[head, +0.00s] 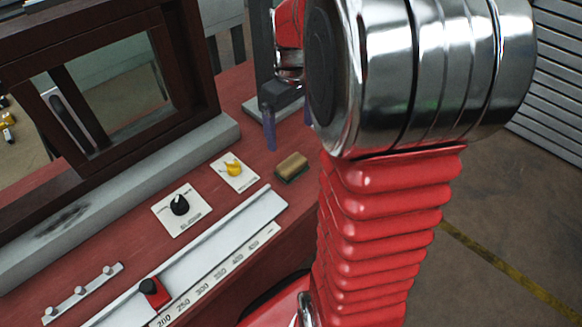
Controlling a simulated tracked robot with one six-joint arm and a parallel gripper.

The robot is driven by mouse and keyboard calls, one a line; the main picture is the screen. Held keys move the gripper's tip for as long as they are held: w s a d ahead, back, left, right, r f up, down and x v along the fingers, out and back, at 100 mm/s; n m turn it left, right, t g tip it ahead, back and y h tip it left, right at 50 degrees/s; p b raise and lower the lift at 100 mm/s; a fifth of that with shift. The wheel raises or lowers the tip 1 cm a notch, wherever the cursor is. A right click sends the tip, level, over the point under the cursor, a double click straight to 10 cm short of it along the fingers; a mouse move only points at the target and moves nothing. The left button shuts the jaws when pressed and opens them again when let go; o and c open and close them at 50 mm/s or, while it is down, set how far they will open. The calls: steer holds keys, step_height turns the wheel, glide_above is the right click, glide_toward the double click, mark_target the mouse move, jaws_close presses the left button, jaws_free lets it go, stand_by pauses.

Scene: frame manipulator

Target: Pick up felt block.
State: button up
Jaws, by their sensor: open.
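The felt block (291,167) is a small block with a tan top and a dark lower layer. It lies on the red bench top near the bench's right edge. My gripper (288,128) points down with two purple fingers spread apart and nothing visible between them. In the picture it is just above and behind the block, apart from it. The right finger is partly hidden by my arm's large metal joint. How high the fingertips are above the bench is hard to tell.
A yellow knob (233,168) and a black knob (180,205) on white plates sit left of the block. A metal rail with a red slider (154,292) and a number scale runs in front. A dark wooden frame (196,60) stands on a grey sill at left.

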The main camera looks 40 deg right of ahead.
glide_above(292, 163)
steer(key=f, duration=0.7)
steer(key=shift+w+f, duration=0.35)
steer(key=shift+f, duration=0.05)
steer(key=shift+s+f, duration=0.2)
steer(key=shift+f, duration=1.15)
steer(key=shift+s+f, duration=0.15)
steer(key=shift+f, duration=1.15)
steer(key=c, duration=1.2)
steer(key=shift+r, duration=0.1)
